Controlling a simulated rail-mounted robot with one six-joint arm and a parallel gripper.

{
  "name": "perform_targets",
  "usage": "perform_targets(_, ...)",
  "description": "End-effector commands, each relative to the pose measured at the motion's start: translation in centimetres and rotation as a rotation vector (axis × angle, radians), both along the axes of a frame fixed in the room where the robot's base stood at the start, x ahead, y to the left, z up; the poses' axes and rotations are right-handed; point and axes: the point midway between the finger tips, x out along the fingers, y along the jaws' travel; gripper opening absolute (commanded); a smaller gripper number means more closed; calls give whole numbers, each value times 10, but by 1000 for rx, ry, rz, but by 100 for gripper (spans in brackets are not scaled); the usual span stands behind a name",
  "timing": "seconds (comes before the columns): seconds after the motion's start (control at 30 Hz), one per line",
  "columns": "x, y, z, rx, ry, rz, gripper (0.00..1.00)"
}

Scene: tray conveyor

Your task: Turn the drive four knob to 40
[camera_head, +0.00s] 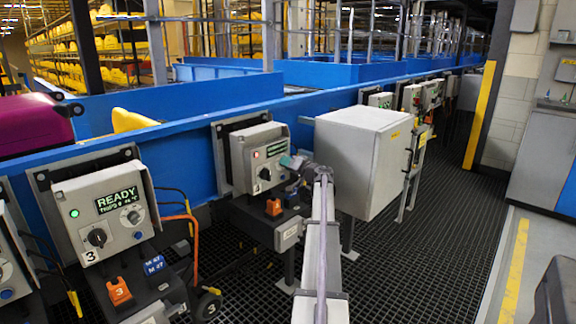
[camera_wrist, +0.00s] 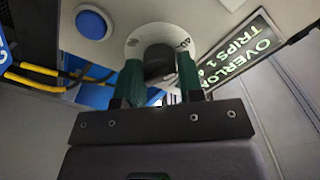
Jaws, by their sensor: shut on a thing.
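In the wrist view my gripper's green fingers (camera_wrist: 159,72) are shut on a dark round knob (camera_wrist: 158,54). A white dial ring (camera_wrist: 137,45) surrounds the knob, with a number at its right that looks like 40. The knob's pointer cannot be made out. The tilted display (camera_wrist: 240,52) reads "OVERLO… TRIPS 1…", partly cut off.
A blue button (camera_wrist: 92,22) is left of the dial. A drive box marked 3 (camera_head: 105,212), showing READY, stands at the left. A large grey cabinet (camera_head: 358,165) is close on the right of my arm. Yellow cables (camera_wrist: 35,75) hang nearby. Dark grating covers the floor.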

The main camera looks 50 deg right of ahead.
Motion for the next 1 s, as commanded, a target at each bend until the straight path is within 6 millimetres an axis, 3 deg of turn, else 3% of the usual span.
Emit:
perform_targets(0.57, -1, 0, 0, -37, 4, 1, 11)
perform_targets(0.6, 0, 0, 0, -37, 4, 1, 38)
perform_targets(0.83, 0, 0, 0, -36, 3, 0, 59)
perform_targets(1.0, 0, 0, 0, -36, 3, 0, 59)
